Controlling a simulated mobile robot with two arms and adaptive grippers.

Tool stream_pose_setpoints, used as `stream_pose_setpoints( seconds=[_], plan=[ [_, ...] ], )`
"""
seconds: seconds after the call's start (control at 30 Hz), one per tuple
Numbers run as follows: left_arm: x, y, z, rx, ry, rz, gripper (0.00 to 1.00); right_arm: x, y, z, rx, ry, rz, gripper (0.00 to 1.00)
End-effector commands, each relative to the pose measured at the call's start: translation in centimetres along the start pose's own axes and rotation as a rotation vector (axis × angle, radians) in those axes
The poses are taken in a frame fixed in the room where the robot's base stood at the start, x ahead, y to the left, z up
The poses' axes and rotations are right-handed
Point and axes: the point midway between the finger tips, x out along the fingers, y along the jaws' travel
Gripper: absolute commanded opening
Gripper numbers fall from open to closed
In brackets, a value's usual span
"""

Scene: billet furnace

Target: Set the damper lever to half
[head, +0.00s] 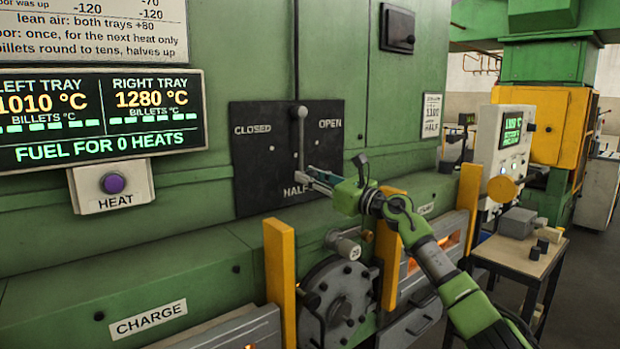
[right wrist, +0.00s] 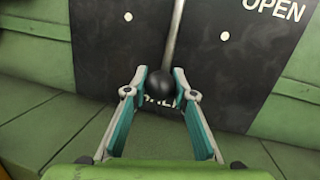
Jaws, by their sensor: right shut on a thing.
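The dark damper plate (head: 262,170) on the green furnace wall is marked CLOSED at left, OPEN at right and HALF at the bottom. The damper lever (head: 301,140) hangs from its pivot near the plate's top, pointing down toward HALF. In the right wrist view the lever (right wrist: 174,38) ends in a black ball knob (right wrist: 160,86), which partly covers the HALF label. My right gripper (head: 308,173) is shut on the knob; in its wrist view its fingers (right wrist: 160,90) stand on either side of the ball. My left gripper is out of view.
A display (head: 100,112) reads left tray 1010 °C, right tray 1280 °C and fuel for 0 heats. The purple HEAT button (head: 113,183) is below it. A round hatch (head: 338,303) and yellow posts (head: 281,268) stand below the plate. A small table (head: 515,255) is at right.

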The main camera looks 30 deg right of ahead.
Motion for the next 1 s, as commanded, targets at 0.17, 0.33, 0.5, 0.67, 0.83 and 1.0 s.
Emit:
stream_pose_setpoints(
  seconds=[0.17, 0.33, 0.5, 0.67, 0.83, 1.0],
  plan=[
    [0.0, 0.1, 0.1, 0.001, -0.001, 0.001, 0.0, 0.0, 0.0, 0.1, 0.001, -0.002, 0.0, 0.42],
    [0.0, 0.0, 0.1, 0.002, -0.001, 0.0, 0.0, 0.0, 0.0, 0.1, 0.001, -0.002, 0.0, 0.42],
    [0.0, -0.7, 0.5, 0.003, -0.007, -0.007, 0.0, -0.1, -0.1, 0.0, 0.001, -0.001, -0.001, 0.42],
    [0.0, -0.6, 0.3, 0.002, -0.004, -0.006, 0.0, -1.1, -0.2, -0.1, 0.0, 0.001, -0.003, 0.42],
    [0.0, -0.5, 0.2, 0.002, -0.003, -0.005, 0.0, -3.3, 0.0, -0.1, -0.004, 0.003, -0.001, 0.42],
    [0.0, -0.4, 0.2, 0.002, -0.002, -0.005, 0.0, -5.5, -0.1, -0.2, -0.001, 0.003, -0.002, 0.42]
  ],
)
